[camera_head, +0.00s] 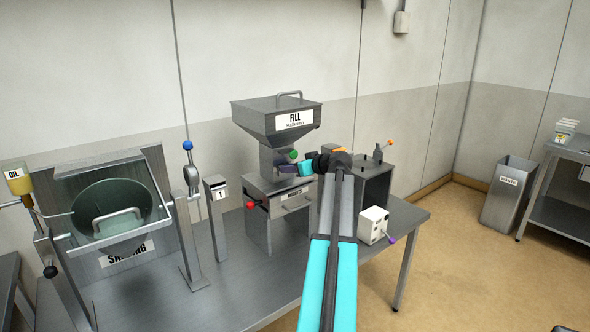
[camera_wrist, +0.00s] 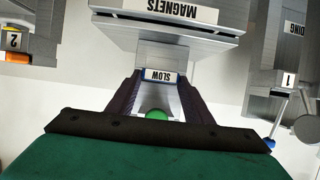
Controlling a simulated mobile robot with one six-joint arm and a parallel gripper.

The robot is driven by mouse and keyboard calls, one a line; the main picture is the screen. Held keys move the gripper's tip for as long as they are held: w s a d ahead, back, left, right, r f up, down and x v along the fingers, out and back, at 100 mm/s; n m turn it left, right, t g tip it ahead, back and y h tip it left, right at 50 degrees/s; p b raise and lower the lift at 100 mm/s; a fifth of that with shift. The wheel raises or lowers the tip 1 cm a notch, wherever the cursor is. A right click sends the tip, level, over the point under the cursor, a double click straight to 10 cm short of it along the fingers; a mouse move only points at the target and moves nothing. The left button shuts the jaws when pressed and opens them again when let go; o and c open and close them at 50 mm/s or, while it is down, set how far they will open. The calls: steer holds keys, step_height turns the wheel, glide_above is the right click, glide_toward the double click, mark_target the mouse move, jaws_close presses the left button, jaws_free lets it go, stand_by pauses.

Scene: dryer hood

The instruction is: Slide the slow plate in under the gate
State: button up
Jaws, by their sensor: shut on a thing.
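A green knob (camera_wrist: 158,115) lies between the fingers nearer my palm. In the head view my gripper (camera_head: 283,167) is at the neck under the grey FILL hopper (camera_head: 276,118), by a green knob (camera_head: 294,154). The fingers and neck hide most of the plate there. I cannot make out the gate or tell whether the plate is under it.
The MAGNETS drawer box (camera_head: 280,190) stands just below my gripper, with a red-knobbed lever (camera_head: 250,205) on its left. A post marked 1 (camera_head: 219,195) and the oil-side SANDING hood (camera_head: 115,215) are left. A dark box (camera_head: 374,185) and white box (camera_head: 373,225) are right.

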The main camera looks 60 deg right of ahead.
steer(key=shift+w+d, duration=0.1)
steer(key=shift+w, duration=0.35)
steer(key=o, duration=1.5)
steer(key=shift+c, duration=0.2)
steer(key=shift+s, duration=0.15)
steer(key=shift+s+a+r+b, duration=0.25)
steer(key=shift+s+b, duration=0.1)
steer(key=shift+s, duration=0.2)
steer(key=b+v, duration=0.2)
steer(key=v, duration=1)
steer(key=shift+s+r, duration=0.1)
